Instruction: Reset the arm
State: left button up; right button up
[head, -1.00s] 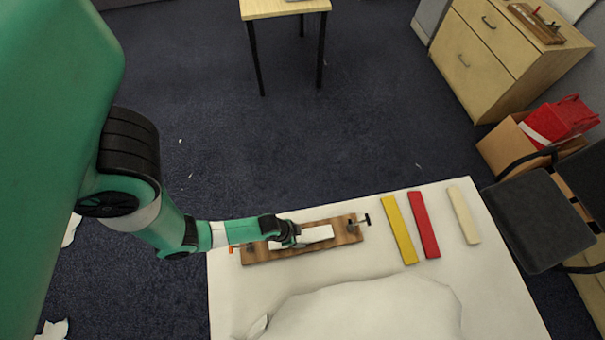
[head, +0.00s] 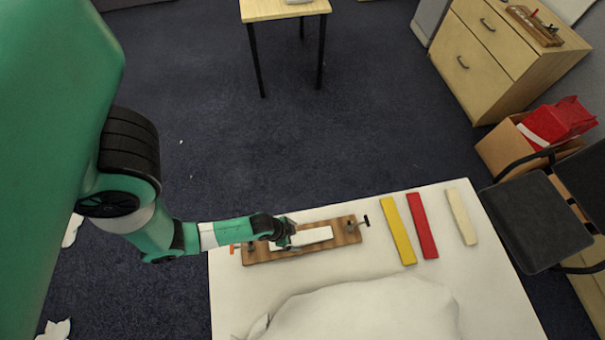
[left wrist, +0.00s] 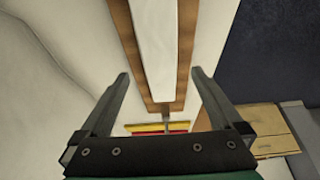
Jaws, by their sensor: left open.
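My left arm reaches in from the left in the head view. My left gripper (head: 287,236) hangs over the left part of a wooden board (head: 347,236) on the cloth table. The gripper is open and empty; in the left wrist view its two fingers (left wrist: 160,85) stand wide apart. A white block (head: 315,235) lies lengthwise on the board, and it also shows between and beyond the fingers in the left wrist view (left wrist: 156,45). I cannot tell the exact gap between fingers and block. My right gripper is not in view.
Right of the board, a yellow bar (head: 398,232), a red bar (head: 422,226) and a cream bar (head: 461,217) lie on the white table (head: 490,290). A pale bulky shape (head: 370,310) fills the front. A black chair (head: 540,220) stands at the right edge.

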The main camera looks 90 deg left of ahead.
pick_arm(q)
jog(key=p+v, duration=0.1)
jog(key=v, duration=0.6)
jog(key=shift+r, duration=0.15)
